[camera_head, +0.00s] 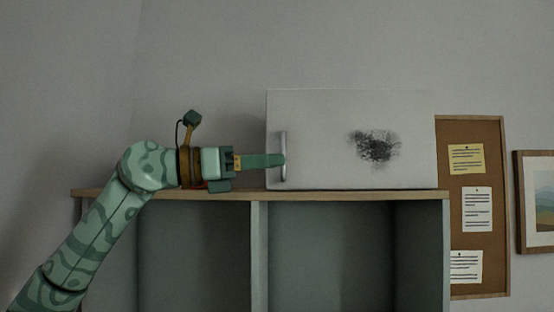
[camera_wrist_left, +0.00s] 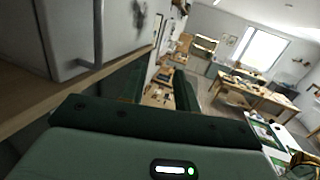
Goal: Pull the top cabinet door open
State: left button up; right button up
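The top cabinet (camera_head: 320,110) is a pale box standing on a wooden-topped shelf unit. Its front door looks shut and has a dark smudge right of centre. A vertical grey bar handle (camera_head: 283,142) is near the door's left edge; the handle also shows at the upper left of the left wrist view (camera_wrist_left: 97,35). My left gripper (camera_head: 276,160) points right, its tip overlapping the handle's lower part in the head view. In the left wrist view its two dark green fingers (camera_wrist_left: 158,88) stand apart with nothing between them, and the handle lies outside them. My right gripper is not in view.
The shelf unit's wooden top (camera_head: 350,196) runs just below the gripper, with open compartments underneath. A cork board (camera_head: 490,150) and a framed picture (camera_head: 540,205) hang at the right. The left wrist view shows a room with wooden tables (camera_wrist_left: 245,90) and a bright window.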

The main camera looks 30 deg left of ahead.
pick_arm(q)
jog(key=s+a+r+n+t+y, duration=0.2)
jog(key=s+a+r+n+y, duration=0.25)
jog(key=a, duration=0.55)
jog(key=m+p, duration=0.2)
jog(key=p, duration=0.3)
send_near(276, 143)
jog(key=shift+n, duration=0.25)
jog(key=w+d, duration=0.1)
jog(key=d, duration=0.1)
jog(key=w+d, duration=0.4)
jog(key=d, duration=0.1)
jog(key=shift+w+f, duration=0.2)
jog(key=shift+b, duration=0.3)
grip_shut()
